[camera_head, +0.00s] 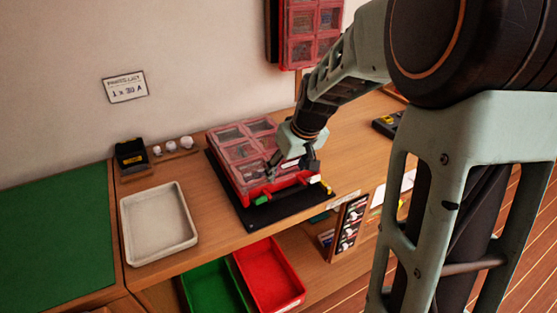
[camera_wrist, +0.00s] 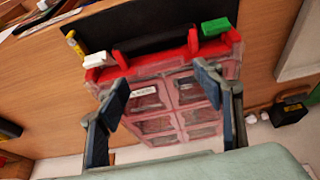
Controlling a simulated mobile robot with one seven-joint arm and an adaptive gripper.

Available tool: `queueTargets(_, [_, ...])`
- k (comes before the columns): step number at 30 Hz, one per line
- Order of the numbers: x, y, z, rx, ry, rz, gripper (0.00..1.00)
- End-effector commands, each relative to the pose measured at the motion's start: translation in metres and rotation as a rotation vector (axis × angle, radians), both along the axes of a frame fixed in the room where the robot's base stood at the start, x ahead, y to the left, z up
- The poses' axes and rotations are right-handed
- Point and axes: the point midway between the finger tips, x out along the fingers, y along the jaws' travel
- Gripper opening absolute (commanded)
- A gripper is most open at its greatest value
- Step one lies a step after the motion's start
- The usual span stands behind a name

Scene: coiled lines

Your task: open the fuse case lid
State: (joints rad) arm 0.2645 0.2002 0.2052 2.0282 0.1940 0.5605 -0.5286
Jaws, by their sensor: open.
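The fuse case (camera_head: 252,190) is red with a clear pinkish lid (camera_head: 238,149) divided into several windows. It lies on a black mat (camera_head: 240,216) on the bench, and its lid looks shut. The red front edge also shows in the wrist view (camera_wrist: 150,65), with a green tab (camera_wrist: 215,27) and a white tab (camera_wrist: 96,59) on it. My gripper (camera_head: 290,176) is over the front part of the case. In the wrist view its two fingers (camera_wrist: 160,75) are spread apart with nothing between them. Whether they touch the case I cannot tell.
An empty white tray (camera_head: 160,250) stands left of the mat. A small black and yellow box (camera_head: 131,155) and white knobs are behind it. A similar red case (camera_head: 312,30) hangs on the wall. Green (camera_head: 214,290) and red (camera_head: 271,278) bins sit below the bench edge.

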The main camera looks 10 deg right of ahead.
Motion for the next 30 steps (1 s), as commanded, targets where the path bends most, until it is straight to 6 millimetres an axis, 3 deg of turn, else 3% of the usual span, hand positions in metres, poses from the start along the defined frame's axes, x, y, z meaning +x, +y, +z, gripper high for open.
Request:
queueTargets(6, [0.008,0.003,-0.021,0.001,0.001,0.0,0.61])
queueTargets(17, [0.01,0.003,-0.025,-0.001,-0.001,0.0,0.61])
queueTargets(30, [0.01,0.003,-0.025,0.001,-0.001,-0.001,0.14])
